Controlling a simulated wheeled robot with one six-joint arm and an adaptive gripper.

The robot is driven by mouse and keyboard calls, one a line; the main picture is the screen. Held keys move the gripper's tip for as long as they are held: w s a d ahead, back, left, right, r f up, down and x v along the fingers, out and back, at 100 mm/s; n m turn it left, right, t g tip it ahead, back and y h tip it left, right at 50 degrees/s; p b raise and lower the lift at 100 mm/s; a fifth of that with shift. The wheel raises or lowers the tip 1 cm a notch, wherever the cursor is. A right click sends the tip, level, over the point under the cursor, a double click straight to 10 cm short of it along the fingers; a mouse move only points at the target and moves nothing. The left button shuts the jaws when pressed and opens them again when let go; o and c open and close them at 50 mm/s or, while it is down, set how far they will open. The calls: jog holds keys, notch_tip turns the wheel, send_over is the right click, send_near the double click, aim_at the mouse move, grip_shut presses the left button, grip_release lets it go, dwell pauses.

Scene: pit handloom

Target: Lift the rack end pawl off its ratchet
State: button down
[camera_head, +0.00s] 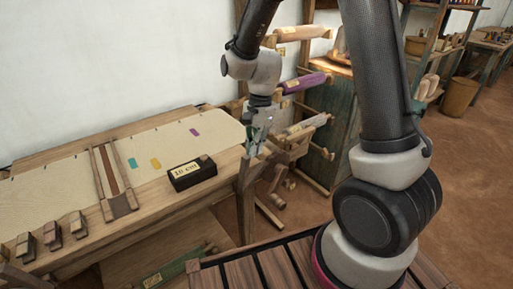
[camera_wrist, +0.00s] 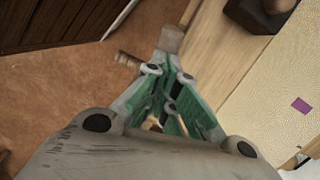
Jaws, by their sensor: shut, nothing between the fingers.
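My gripper (camera_head: 257,143) is shut and empty, pointing down beside the right end of the wooden loom bench. In the wrist view its green-padded fingers (camera_wrist: 166,80) come together close to a small wooden block end (camera_wrist: 171,38) and a short round wooden peg (camera_wrist: 127,60). I cannot tell whether the fingers touch either part, or whether one of them is the pawl. Wooden pieces (camera_head: 292,140) show just right of my gripper in the head view. The ratchet cannot be made out; my gripper and arm cover part of that area.
A black labelled box (camera_head: 192,172) stands on the bench near its front edge. A pale cloth (camera_head: 60,187) with coloured patches covers the bench top. A rack with a purple roll (camera_head: 305,83) and a green cabinet (camera_head: 333,125) stand behind my gripper. Brown floor (camera_head: 470,160) is open at right.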

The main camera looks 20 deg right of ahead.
jog(key=s+a+h, duration=0.2)
jog(key=s+a, duration=0.2)
jog(key=a, duration=0.8)
jog(key=shift+a+f+t, duration=0.25)
jog(key=shift+t, duration=0.15)
dwell(0.4)
jog(key=a+r, duration=0.4)
jog(key=r, duration=0.7)
